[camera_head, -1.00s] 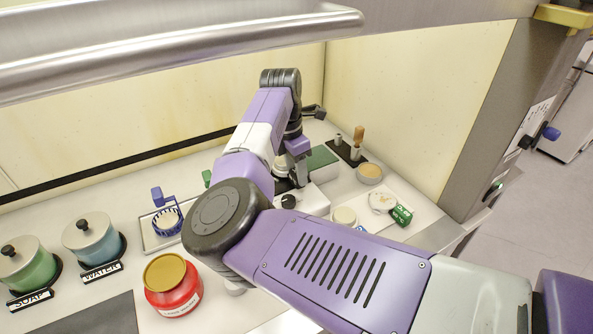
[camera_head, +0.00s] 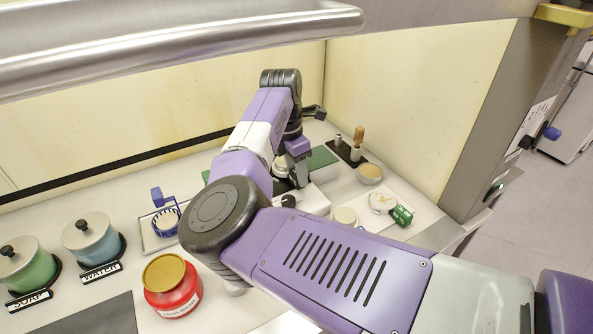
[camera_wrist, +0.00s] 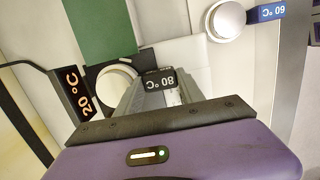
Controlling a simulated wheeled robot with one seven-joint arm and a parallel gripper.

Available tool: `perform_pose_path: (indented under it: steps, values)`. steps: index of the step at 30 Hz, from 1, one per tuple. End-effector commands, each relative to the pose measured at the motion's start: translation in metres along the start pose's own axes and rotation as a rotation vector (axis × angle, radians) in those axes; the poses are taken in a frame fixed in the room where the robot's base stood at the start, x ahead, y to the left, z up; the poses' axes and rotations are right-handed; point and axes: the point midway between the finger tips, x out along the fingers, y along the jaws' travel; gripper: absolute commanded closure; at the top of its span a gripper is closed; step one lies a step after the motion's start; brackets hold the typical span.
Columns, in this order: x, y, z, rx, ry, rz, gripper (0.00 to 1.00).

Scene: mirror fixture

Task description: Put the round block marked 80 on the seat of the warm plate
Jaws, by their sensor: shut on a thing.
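My gripper (camera_wrist: 152,97) is shut on the dark tag marked 80 °C of a round pale block (camera_wrist: 113,82) in the wrist view. The block's disc lies over the dark seat (camera_wrist: 134,66) of the warm plate; I cannot tell whether it rests on it or hangs just above. The warm plate's display (camera_wrist: 75,92) reads 20 °C. In the head view my gripper (camera_head: 298,178) is low at the white warm plate (camera_head: 312,201), and my arm hides much of the seat.
A pale disc (camera_wrist: 228,18) with a blue 60 °C tag lies nearby. A green-tagged disc (camera_head: 383,201) and a round tin (camera_head: 370,173) are to the right. A green block (camera_head: 322,157) stands behind. A red jar (camera_head: 173,300) and pots marked soap (camera_head: 27,275) and water (camera_head: 92,247) stand left.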

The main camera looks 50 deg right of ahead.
Motion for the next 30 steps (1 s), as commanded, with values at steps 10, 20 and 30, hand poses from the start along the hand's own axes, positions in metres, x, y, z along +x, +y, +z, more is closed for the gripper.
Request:
perform_pose_path:
  steps: [10,20,30]
  values:
    - [0.006,0.001,-0.001,0.000,-0.001,0.002,1.00]
    - [0.011,0.000,-0.002,0.000,0.000,0.001,1.00]
    - [0.012,0.001,-0.002,0.000,0.000,0.002,0.30]
